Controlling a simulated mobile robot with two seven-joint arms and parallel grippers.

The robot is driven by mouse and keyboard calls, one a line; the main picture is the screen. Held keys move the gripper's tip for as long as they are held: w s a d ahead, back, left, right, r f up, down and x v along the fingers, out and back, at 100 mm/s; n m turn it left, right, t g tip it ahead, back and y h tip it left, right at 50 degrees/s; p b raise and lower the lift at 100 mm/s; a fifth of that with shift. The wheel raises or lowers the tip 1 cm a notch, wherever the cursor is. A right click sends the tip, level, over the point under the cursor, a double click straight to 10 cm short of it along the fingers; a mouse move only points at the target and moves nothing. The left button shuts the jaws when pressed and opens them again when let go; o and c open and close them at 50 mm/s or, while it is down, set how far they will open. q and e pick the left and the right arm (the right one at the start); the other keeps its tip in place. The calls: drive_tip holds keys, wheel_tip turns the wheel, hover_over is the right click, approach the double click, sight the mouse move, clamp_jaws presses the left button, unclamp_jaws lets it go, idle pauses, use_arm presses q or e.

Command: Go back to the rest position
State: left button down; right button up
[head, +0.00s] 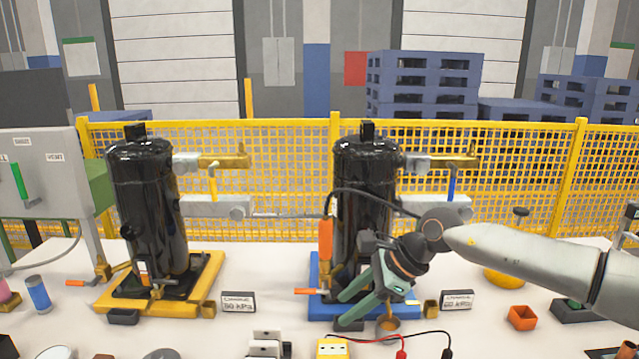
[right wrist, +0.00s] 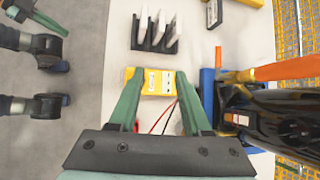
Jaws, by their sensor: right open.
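My right gripper (head: 364,312) reaches in from the right, in front of the right black compressor tank (head: 362,200). Its green fingers are open and point down toward the table. In the right wrist view the open fingers (right wrist: 158,80) have nothing between them; a yellow meter (right wrist: 157,82) lies beyond the tips. The right tank stands upright on a blue pallet (head: 318,272), partly hidden by my gripper. The left black tank (head: 148,215) stands upright on a yellow pallet (head: 208,275). My left gripper is not seen in the head view.
Charge signs (head: 238,302) (head: 457,299) stand by the pallets. The yellow meter (head: 332,349) with red and black leads lies at the front. An orange cup (head: 522,317) is at right, a blue can (head: 38,292) at left. A yellow mesh fence (head: 290,165) runs behind the table.

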drive_tip(key=s+a+r+m+t+y+p, duration=0.1)
drive_tip(key=s+a+m+y+p, duration=0.1)
drive_tip(key=s+a+m+y, duration=0.5)
drive_tip(key=s+a+r+m+t+y+p, duration=0.1)
drive_tip(key=s+a+m+y+p, duration=0.3)
drive_tip(key=a+m, duration=0.55)
drive_tip(key=d+f+m+t+h+p, duration=0.1)
drive_tip(key=d+f+m+t+h, duration=0.4)
drive_tip(key=m, duration=0.6)
drive_tip(key=d+f+m+t+h+p, duration=0.1)
drive_tip(key=d+f+m+t+h, duration=0.35)
drive_tip(key=m, duration=0.75)
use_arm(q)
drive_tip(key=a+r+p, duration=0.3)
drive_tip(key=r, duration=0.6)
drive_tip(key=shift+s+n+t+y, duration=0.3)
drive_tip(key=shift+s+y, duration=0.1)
use_arm(e)
drive_tip(key=s+d+f+m+g+h, duration=0.4)
drive_tip(key=s+d+f+m+h, duration=0.2)
drive_tip(key=s+d+f+m, duration=0.7)
drive_tip(key=s+d+f, duration=0.2)
drive_tip(key=s+d, duration=0.2)
drive_tip(key=d, duration=0.1)
drive_tip(key=shift+f, duration=0.15)
drive_tip(key=shift+d, duration=0.1)
